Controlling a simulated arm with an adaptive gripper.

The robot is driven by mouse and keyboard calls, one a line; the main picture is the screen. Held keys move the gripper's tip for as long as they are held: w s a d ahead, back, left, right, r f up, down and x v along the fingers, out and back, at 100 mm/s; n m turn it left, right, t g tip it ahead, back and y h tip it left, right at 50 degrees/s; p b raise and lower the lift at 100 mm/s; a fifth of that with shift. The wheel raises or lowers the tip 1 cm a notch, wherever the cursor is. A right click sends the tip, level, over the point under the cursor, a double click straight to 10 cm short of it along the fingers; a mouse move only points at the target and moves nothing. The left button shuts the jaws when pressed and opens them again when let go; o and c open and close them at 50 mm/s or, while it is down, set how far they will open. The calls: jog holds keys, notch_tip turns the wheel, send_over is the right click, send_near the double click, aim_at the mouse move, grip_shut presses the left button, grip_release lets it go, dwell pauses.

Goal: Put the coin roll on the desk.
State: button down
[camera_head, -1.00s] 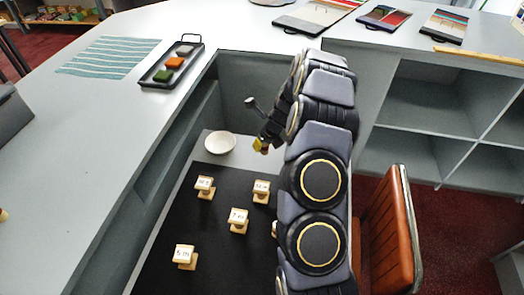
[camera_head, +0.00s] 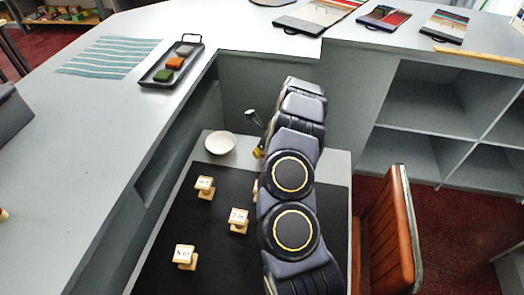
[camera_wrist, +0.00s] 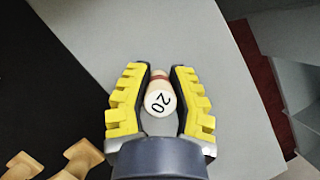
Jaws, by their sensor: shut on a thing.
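The coin roll (camera_wrist: 160,102), a small pale cylinder with a red band and a "20" on its end, sits between the yellow-padded fingers of my gripper (camera_wrist: 158,74) in the wrist view. The gripper is shut on it. The grey desk (camera_wrist: 236,125) lies beneath, beside the edge of a black mat; I cannot tell whether the roll touches it. In the head view the desk (camera_head: 338,165) is the lower surface inside the counter. There only a bit of my gripper (camera_head: 257,152) shows, and my arm hides the coin roll.
A white bowl (camera_head: 220,142) stands at the desk's back left. Several labelled wooden stands (camera_head: 239,221) are on the black mat (camera_head: 190,235). Walls of the higher counter (camera_head: 120,130) bound the desk at left and back. An orange chair (camera_head: 388,230) stands at right.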

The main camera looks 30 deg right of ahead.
jog(key=c, duration=1)
grip_release()
jog(key=shift+f, duration=0.1)
jog(key=shift+o, duration=0.2)
jog(key=v, duration=1.2)
jog(key=s+a+r+n+g+y, duration=0.1)
jog(key=s+a+r+n, duration=0.3)
jog(key=a+r+n, duration=0.35)
jog(key=s+a+r+n+g+y, duration=0.1)
jog(key=s+a+r+n, duration=0.3)
jog(key=a+n, duration=0.55)
jog(key=s+a+r+n+g+h, duration=0.1)
jog(key=s+a+r+n+g, duration=0.1)
jog(key=s+n, duration=0.7)
jog(key=s+a+r+n+g+h, duration=0.1)
jog(key=s+a+r+n+g, duration=0.1)
jog(key=s+a+r+n, duration=0.3)
jog(key=s+n, duration=0.4)
jog(key=s, duration=0.5)
jog(key=shift+s+a+r+g, duration=0.2)
jog(key=shift+s+g, duration=0.1)
jog(key=shift+s, duration=0.1)
